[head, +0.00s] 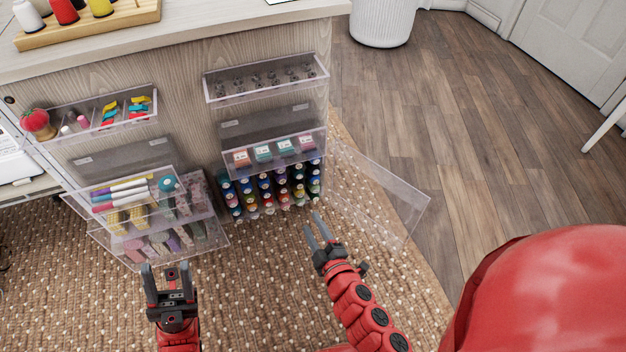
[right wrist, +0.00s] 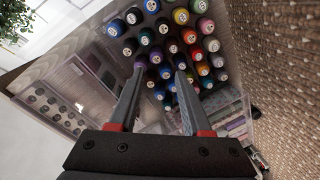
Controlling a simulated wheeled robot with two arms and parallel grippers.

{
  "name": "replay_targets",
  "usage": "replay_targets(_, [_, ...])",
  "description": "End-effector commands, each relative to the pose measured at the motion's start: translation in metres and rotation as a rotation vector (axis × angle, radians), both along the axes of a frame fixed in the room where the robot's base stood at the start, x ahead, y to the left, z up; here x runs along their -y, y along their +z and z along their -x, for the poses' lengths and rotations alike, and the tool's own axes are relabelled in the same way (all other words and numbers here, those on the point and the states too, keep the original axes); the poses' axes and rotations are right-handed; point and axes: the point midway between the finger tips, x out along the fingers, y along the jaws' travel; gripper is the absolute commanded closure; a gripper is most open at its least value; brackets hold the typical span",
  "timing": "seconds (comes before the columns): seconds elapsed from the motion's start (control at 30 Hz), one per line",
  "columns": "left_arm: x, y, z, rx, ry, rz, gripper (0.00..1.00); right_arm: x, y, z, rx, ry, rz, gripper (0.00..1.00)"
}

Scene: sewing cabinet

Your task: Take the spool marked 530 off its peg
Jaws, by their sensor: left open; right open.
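Thread spools of many colours (head: 265,190) sit in rows on pegs in the lower right compartment of the cabinet side. In the right wrist view the spools (right wrist: 172,45) show pale round end labels. The numbers are too small to read, so I cannot tell which spool is marked 530. My right gripper (head: 313,221) is open and empty in front of the rack, apart from it. In the right wrist view its fingers (right wrist: 160,72) point at the spools and cover some of them. My left gripper (head: 167,267) is open and empty above the rug, left of the rack.
A clear door (head: 384,190) stands swung open to the right of the rack. Clear bins hold ink pads (head: 263,153), small metal parts (head: 262,78) and markers (head: 122,191). A pincushion (head: 37,122) sits at left. The rug (head: 262,285) in front is free.

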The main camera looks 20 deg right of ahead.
Motion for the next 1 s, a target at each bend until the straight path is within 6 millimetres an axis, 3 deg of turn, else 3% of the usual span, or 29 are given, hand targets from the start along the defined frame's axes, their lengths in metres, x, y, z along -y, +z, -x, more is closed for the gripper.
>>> replay_targets(0.1, [0.002, -0.005, 0.0, 0.0, -0.004, -0.009, 0.5, 0.029, -0.011, 0.005, -0.04, -0.106, 0.072, 0.51])
replay_targets(0.27, [0.002, -0.003, -0.001, -0.002, -0.005, -0.01, 0.5, 0.043, -0.012, 0.001, -0.055, -0.159, 0.105, 0.51])
replay_targets(0.8, [-0.002, 0.005, 0.001, 0.001, 0.005, 0.013, 0.5, 0.049, -0.031, -0.1, -0.051, -0.154, 0.1, 0.51])
replay_targets(1.0, [-0.002, 0.005, 0.001, 0.001, 0.005, 0.012, 0.5, 0.051, -0.036, -0.112, -0.056, -0.154, 0.103, 0.51])
